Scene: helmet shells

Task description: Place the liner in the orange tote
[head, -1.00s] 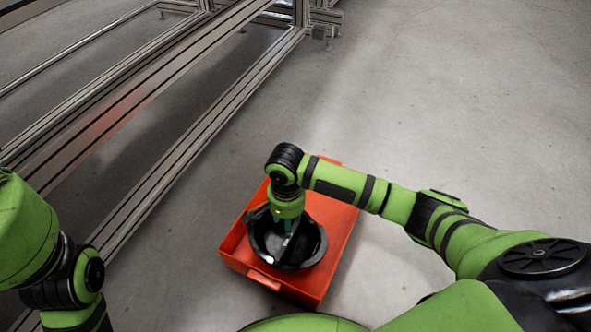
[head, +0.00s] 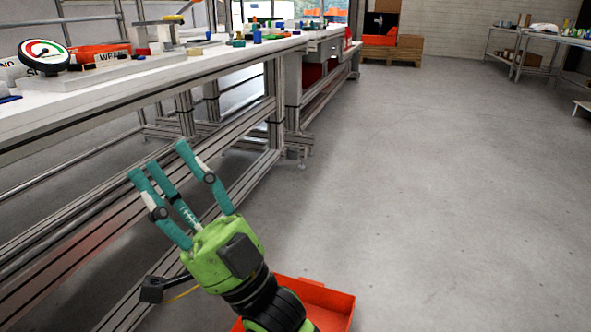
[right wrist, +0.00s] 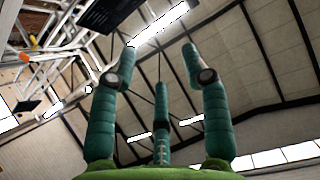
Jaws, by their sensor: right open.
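The orange tote (head: 325,298) stands on the floor at the bottom of the head view, partly hidden behind my right arm and cut off by the frame edge. The liner is not visible now; the part of the tote that shows does not reveal what lies inside. My right gripper (head: 172,167) is raised above and left of the tote, its teal fingers spread and empty. The right wrist view shows the same open fingers (right wrist: 160,60) pointing up towards the ceiling with nothing between them. My left gripper is out of view.
A long white workbench (head: 110,95) with a metal frame runs along the left, carrying a gauge (head: 43,54) and several small parts. Its lower rails are close to my right gripper. The grey floor (head: 430,190) is open on the right. Orange bins (head: 380,40) stand far back.

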